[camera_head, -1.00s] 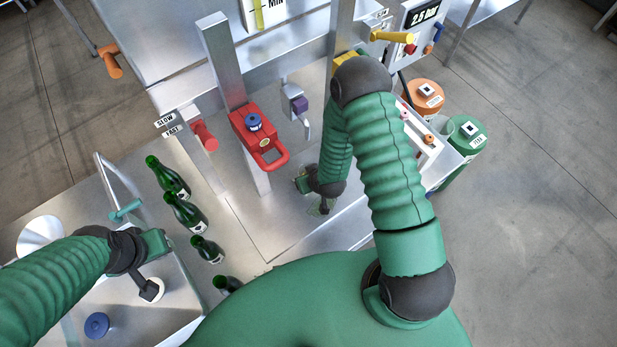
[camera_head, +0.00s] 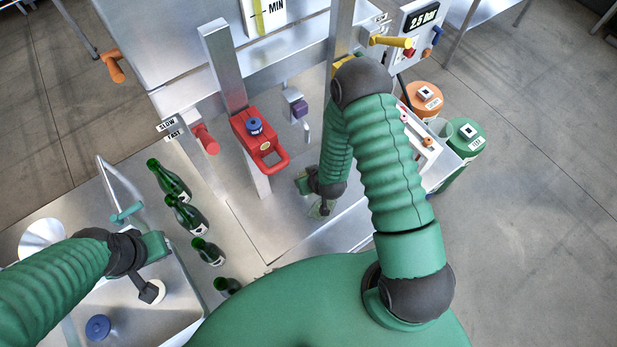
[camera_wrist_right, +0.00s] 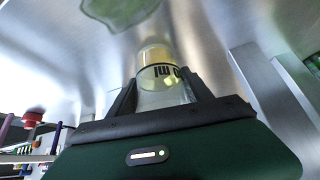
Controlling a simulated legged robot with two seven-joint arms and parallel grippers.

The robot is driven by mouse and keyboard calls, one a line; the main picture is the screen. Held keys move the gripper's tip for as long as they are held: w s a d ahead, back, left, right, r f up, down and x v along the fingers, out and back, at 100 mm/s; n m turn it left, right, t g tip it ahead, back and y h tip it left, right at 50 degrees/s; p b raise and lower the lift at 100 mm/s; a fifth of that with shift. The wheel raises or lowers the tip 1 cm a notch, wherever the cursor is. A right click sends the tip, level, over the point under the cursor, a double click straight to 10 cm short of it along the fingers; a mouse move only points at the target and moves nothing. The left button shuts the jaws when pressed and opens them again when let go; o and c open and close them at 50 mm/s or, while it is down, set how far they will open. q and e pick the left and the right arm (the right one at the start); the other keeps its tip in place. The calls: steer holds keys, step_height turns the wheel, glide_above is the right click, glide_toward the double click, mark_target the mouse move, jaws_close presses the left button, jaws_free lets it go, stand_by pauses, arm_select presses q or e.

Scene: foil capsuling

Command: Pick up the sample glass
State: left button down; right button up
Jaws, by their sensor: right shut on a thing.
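The sample glass (camera_wrist_right: 163,82) is a small clear cylinder with a dark band, black "ml" lettering and a yellowish tint. In the right wrist view it stands between the two dark fingers of my right gripper (camera_wrist_right: 163,95), which is shut on it. In the head view my right gripper (camera_head: 324,207) is low over the metal worktop, and the glass cannot be made out clearly there. My left gripper (camera_head: 150,291) hangs over the sink at the lower left, beside a small white round piece (camera_head: 157,290). Whether its fingers are open or shut does not show.
Several green bottles (camera_head: 184,214) stand in a row between the sink (camera_head: 187,312) and the worktop. A red clamp-like part (camera_head: 254,135) is on a metal post left of my right gripper. Orange (camera_head: 421,98) and green (camera_head: 467,140) containers stand at the right.

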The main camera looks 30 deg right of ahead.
mark_target(305, 173)
step_height(305, 173, up, 2)
steer(key=shift+p, duration=0.5)
steer(key=shift+r+p, duration=0.35)
steer(key=shift+r, duration=0.15)
steer(key=s, duration=0.3)
steer(key=s+a, duration=0.1)
steer(key=s, duration=0.3)
steer(key=s+a+b, duration=0.1)
steer(key=s, duration=0.2)
steer(key=shift+s+r, duration=0.2)
steer(key=shift+s, duration=0.15)
steer(key=shift+s+a+r+p, duration=0.1)
steer(key=shift+s+a+p, duration=0.05)
steer(key=shift+s+p, duration=0.65)
steer(key=shift+s+a+r+p, duration=0.15)
steer(key=shift+s+p, duration=0.55)
steer(key=shift+s, duration=0.2)
steer(key=shift+s+a+r+p, duration=0.1)
steer(key=shift+s+a+p, duration=0.05)
steer(key=shift+s+p, duration=0.65)
